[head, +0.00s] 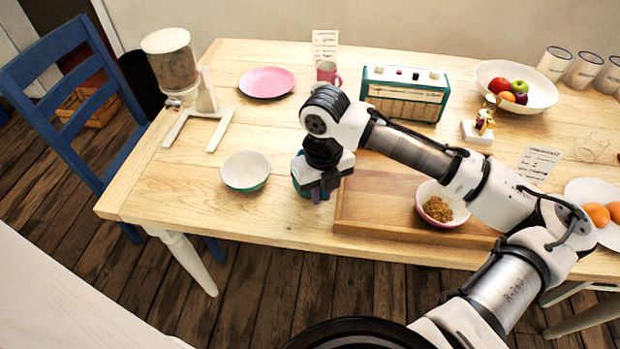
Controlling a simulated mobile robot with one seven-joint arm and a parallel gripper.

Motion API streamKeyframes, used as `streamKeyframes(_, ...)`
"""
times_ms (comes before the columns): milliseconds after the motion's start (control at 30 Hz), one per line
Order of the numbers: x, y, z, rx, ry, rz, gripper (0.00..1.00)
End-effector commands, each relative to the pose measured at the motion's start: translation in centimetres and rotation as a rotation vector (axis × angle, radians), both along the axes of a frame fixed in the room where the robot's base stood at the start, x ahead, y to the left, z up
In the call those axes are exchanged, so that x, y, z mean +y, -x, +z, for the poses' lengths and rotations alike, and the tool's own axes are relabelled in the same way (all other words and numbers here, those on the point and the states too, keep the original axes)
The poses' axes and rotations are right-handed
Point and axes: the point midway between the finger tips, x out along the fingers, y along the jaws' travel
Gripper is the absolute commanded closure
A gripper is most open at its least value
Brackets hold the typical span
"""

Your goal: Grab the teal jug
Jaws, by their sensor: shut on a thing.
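The teal jug (299,187) stands near the front edge of the wooden table, mostly hidden under my gripper; only a bit of its teal side shows. My gripper (318,190) points down over it and is shut on it. Where exactly the fingers touch the jug is hidden by the gripper body. Whether the jug is clear of the table cannot be told.
A white and teal bowl (246,171) is just left of the jug. A wooden tray (375,234) with a cereal bowl (441,205) lies to the right. A teal radio (405,93), pink mug (328,72) and pink plate (267,82) are behind. The table's front left is clear.

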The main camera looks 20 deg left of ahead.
Motion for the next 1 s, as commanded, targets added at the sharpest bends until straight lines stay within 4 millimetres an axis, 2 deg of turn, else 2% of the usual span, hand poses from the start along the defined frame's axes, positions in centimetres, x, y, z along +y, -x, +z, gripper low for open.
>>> streamKeyframes(567, 0.0, 0.0, 0.4, -0.001, -0.001, 0.0, 1.0)
streamKeyframes(767, 0.1, 0.0, 1.4, -0.001, -0.002, 0.0, 1.0)
streamKeyframes(1000, 0.1, -0.1, 3.7, -0.002, -0.002, 0.0, 1.0)
